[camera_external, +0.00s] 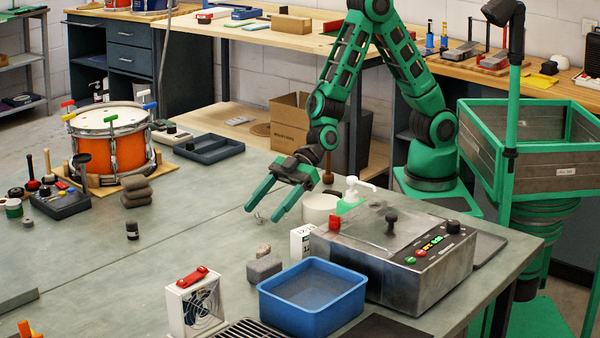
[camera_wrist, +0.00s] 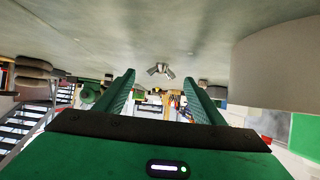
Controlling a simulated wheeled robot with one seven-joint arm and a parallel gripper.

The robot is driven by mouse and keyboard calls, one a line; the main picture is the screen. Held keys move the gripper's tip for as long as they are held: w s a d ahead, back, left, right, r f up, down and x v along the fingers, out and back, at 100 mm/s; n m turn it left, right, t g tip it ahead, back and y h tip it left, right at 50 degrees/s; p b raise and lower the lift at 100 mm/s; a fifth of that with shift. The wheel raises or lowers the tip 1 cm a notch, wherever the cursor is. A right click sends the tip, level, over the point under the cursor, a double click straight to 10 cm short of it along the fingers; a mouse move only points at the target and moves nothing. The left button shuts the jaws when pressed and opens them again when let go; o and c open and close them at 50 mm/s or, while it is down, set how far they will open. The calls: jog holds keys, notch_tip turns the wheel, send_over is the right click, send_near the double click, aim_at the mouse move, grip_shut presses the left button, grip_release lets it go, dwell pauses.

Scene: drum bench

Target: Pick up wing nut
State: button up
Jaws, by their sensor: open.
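The wing nut (camera_wrist: 160,70) is a small grey metal piece with two wings. In the wrist view it sits on the bench surface, just beyond and between my fingertips. In the external view it shows as a tiny light piece (camera_external: 259,217) on the bench between the finger ends. My gripper (camera_external: 265,212) is open and empty, its green fingers slanting down towards the bench. In the wrist view my gripper (camera_wrist: 159,78) has its two fingers spread either side of the nut. No contact with the nut shows; the exact height of the fingertips cannot be told.
A pale round container (camera_external: 320,207) stands close right of my gripper; a large pale curved wall fills the wrist view's right. A white box (camera_external: 301,243), grey block (camera_external: 264,269), blue bin (camera_external: 312,300) and metal machine (camera_external: 400,262) stand nearer the camera.

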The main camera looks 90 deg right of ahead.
jog(key=shift+w+a+f, duration=0.25)
jog(key=shift+w+a, duration=0.05)
jog(key=c, duration=1.1)
jog(key=shift+c, duration=0.2)
